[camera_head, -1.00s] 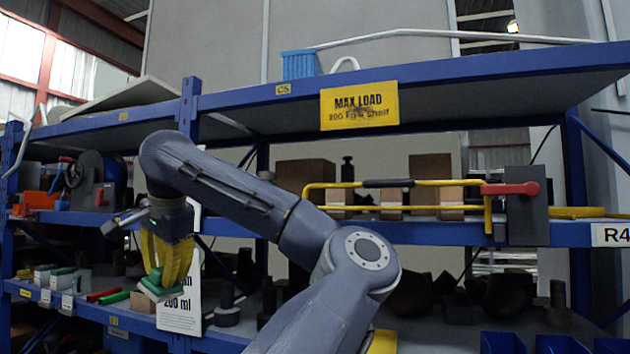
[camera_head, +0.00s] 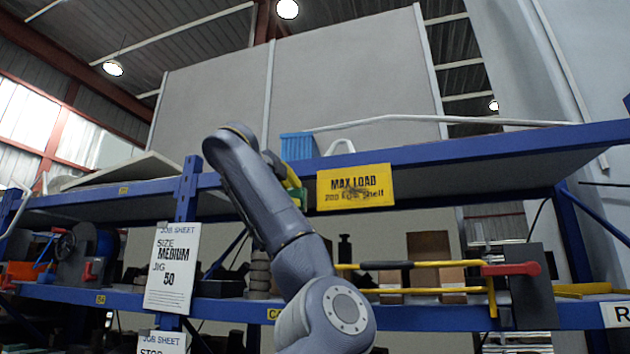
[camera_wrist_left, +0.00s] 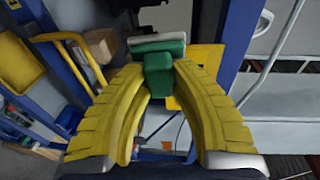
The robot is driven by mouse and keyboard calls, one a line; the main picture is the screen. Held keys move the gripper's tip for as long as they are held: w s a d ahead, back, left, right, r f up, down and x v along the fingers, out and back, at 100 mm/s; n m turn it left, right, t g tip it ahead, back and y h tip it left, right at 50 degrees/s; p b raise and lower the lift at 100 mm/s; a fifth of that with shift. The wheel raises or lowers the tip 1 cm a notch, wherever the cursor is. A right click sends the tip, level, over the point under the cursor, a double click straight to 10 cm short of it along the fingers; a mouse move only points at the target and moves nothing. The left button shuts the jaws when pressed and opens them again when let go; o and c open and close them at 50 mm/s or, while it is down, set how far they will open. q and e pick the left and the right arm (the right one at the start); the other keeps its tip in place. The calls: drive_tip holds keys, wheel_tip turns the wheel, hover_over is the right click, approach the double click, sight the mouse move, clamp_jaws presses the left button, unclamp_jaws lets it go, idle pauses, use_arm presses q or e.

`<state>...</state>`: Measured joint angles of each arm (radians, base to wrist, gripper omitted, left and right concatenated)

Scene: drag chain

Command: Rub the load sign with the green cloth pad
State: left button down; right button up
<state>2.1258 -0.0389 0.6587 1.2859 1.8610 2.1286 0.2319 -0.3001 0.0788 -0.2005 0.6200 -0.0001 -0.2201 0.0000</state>
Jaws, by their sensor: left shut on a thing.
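The yellow MAX LOAD sign (camera_head: 340,198) hangs on the front edge of the top blue shelf, with a dark smudge over its lower text. My left gripper (camera_head: 293,186) is just left of the sign, mostly hidden behind my own arm. In the left wrist view its yellow fingers (camera_wrist_left: 158,78) are shut on the green grip of the cloth pad (camera_wrist_left: 157,45), which has a pale layer and a green layer. A yellow panel, apparently the sign (camera_wrist_left: 203,58), shows behind the pad there. I cannot tell whether they touch. My right gripper is not in view.
The blue top shelf (camera_head: 470,158) runs across, with a blue bin (camera_head: 297,146) on it. Below are a yellow-handled frame with a red lever (camera_head: 510,269) and boxes. A white job sheet (camera_head: 172,268) hangs at left. The space before the sign looks clear.

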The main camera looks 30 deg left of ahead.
use_arm(q)
drive_tip(key=w+d+r+m+t+h, duration=0.1)
drive_tip(key=w+d+r+m+h, duration=0.1)
drive_tip(key=w+d+r+h, duration=0.3)
drive_tip(key=shift+w+a+f+y, duration=0.15)
drive_tip(key=shift+w+f+y, duration=0.15)
drive_tip(key=shift+w, duration=0.2)
drive_tip(key=shift+w+a+f+y, duration=0.2)
drive_tip(key=shift+w+y, duration=0.15)
drive_tip(key=shift+w, duration=0.2)
drive_tip(key=shift+w+a+f+y, duration=0.1)
drive_tip(key=shift+w+f+y, duration=0.2)
drive_tip(key=shift+w, duration=0.2)
drive_tip(key=shift+w+a, duration=0.3)
drive_tip(key=shift+w, duration=0.65)
drive_tip(key=shift+d, duration=0.1)
idle(0.3)
drive_tip(key=shift+w+d, duration=0.65)
drive_tip(key=shift+d, duration=1.65)
drive_tip(key=shift+w+d, duration=0.7)
drive_tip(key=shift+d, duration=1.65)
drive_tip(key=shift+w+d, duration=0.65)
drive_tip(key=shift+d, duration=1.65)
drive_tip(key=shift+a, duration=0.25)
drive_tip(key=shift+s+a, duration=0.35)
drive_tip(key=shift+a, duration=0.8)
drive_tip(key=shift+s+a, duration=0.3)
drive_tip(key=shift+a, duration=0.8)
drive_tip(key=shift+s+a, duration=0.35)
drive_tip(key=shift+a, duration=0.8)
